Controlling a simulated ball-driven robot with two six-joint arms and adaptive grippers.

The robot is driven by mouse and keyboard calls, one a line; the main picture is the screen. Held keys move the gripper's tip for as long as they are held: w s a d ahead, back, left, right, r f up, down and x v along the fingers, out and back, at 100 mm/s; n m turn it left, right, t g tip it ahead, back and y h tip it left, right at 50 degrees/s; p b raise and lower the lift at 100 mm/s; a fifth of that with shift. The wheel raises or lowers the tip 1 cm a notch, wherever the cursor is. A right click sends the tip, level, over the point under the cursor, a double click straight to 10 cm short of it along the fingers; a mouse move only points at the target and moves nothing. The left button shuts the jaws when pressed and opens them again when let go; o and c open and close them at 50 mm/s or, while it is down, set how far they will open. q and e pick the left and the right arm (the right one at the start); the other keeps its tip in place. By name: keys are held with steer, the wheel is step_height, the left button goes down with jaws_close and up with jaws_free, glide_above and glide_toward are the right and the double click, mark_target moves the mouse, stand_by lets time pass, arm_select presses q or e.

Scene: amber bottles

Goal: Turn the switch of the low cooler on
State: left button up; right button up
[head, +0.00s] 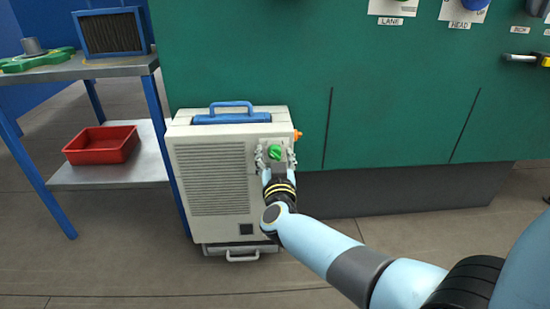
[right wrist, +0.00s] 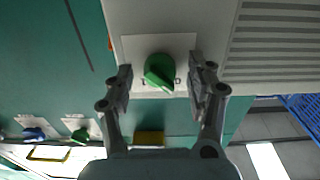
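The low cooler (head: 212,178) is a white box with a louvred front and a blue top handle, standing against the green cabinet. Its switch is a green knob (head: 275,152) at the upper right of its front. In the right wrist view the green knob (right wrist: 159,71) sits on a pale plate, with marks partly hidden beside it. My right gripper (head: 275,157) is at the knob, its fingers apart on either side. In the right wrist view the right gripper (right wrist: 160,90) is open, with gaps between each finger and the knob. My left gripper is not in view.
A metal table (head: 100,66) with blue legs stands left of the cooler, with a red tray (head: 102,145) on its lower shelf. An orange part (head: 298,135) sticks out of the cooler's right side. The green cabinet (head: 400,100) fills the back. Floor in front is open.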

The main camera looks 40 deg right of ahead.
steer(key=c, duration=1.1)
